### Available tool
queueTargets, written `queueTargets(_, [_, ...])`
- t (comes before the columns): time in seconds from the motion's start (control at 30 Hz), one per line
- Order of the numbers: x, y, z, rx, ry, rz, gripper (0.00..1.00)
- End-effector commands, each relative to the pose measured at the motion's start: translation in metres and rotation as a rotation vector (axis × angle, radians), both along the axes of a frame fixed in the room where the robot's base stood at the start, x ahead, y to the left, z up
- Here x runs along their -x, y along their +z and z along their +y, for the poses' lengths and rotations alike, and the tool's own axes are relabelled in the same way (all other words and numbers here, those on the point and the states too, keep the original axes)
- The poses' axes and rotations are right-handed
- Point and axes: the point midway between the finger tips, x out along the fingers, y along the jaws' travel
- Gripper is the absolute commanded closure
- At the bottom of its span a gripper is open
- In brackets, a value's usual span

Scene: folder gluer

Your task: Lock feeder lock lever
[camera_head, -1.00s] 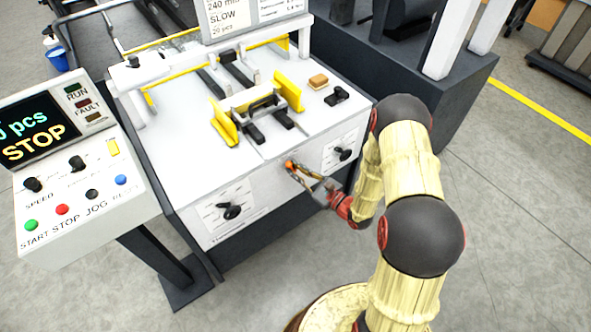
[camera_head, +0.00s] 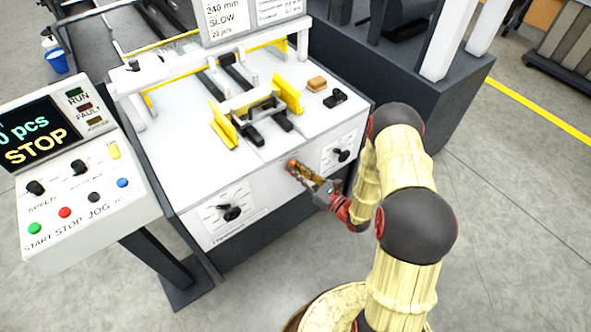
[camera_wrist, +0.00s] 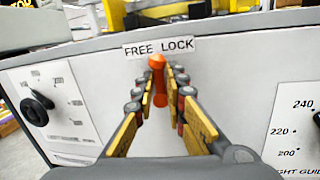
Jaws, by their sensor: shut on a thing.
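The feeder lock lever (camera_wrist: 157,82) is a small orange-red handle on the front panel of the white feeder. In the wrist view it stands nearly upright below the "FREE LOCK" label (camera_wrist: 160,47), with its top between the two words. My gripper (camera_wrist: 160,85) has its yellow-padded fingers on both sides of the lever and is shut on it. In the head view my gripper (camera_head: 300,172) reaches the front panel from the right, and the orange lever end (camera_head: 292,164) shows at its tips.
A black knob with a dial (camera_head: 232,212) is left of the lever, and another knob (camera_head: 342,155) is right of it. The control panel (camera_head: 75,165) with a STOP screen stands at left. Yellow side guides (camera_head: 223,125) stand on the feeder top.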

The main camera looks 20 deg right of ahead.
Motion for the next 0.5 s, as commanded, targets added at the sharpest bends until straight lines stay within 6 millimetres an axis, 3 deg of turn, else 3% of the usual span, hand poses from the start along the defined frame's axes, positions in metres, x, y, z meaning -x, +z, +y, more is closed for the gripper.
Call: queueTargets(0.5, [0.0000, -0.0046, -0.0058, -0.216, -0.002, 0.076, 1.00])
